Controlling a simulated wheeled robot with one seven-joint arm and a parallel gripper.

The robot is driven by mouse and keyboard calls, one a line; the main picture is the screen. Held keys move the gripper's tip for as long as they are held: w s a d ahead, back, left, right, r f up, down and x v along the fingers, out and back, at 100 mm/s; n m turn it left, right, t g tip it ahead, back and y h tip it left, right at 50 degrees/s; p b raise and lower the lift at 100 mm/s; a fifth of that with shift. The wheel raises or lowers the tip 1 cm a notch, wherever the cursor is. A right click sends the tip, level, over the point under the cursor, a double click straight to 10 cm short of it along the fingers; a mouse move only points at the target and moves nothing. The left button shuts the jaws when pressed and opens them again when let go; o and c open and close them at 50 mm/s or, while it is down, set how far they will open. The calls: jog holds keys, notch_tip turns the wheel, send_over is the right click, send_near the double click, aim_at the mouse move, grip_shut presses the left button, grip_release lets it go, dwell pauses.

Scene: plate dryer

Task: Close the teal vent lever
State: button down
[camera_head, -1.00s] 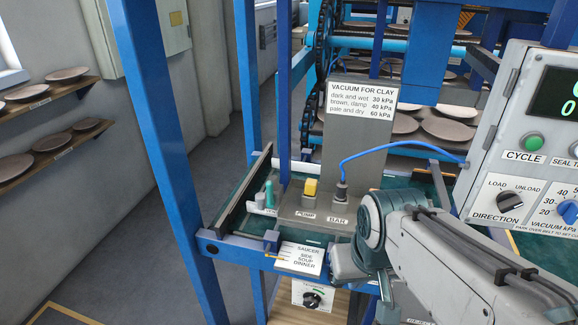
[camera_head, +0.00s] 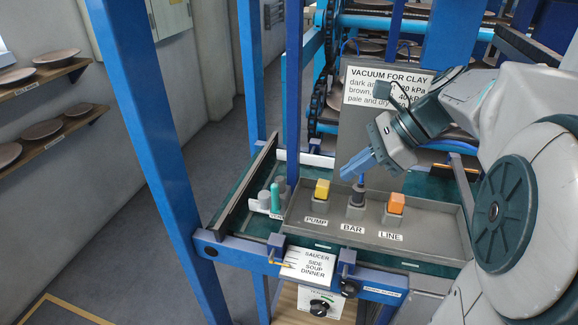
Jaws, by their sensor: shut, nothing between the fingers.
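The teal vent lever (camera_head: 275,197) stands upright at the left end of the control tray, beside small grey cylinders. Its label is too small to read and partly hidden by the blue post. My gripper (camera_head: 346,176) comes in from the right, with its bluish fingers together and empty. In the picture it lies to the right of the lever, apart from it, over the area behind the pump and bar controls.
A yellow PUMP button (camera_head: 322,189), a dark BAR post (camera_head: 357,195) and an orange LINE button (camera_head: 396,203) stand on the grey tray (camera_head: 430,235). A blue upright post (camera_head: 293,95) rises close to the lever. The vacuum sign (camera_head: 375,80) is partly covered by my arm.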

aim_at(279, 199)
jog(key=shift+m, duration=0.4)
jog(key=x, duration=1)
jog(key=shift+w+a+r, duration=0.1)
jog(key=shift+w+r, duration=0.15)
jog(key=shift+w, duration=0.1)
jog(key=shift+w+a+r, duration=0.1)
jog(key=shift+a, duration=0.5)
jog(key=shift+w+a+r, duration=0.1)
jog(key=shift+a, duration=0.55)
jog(key=shift+w+a, duration=0.1)
jog(key=shift+a, duration=0.5)
jog(key=shift+p, duration=0.45)
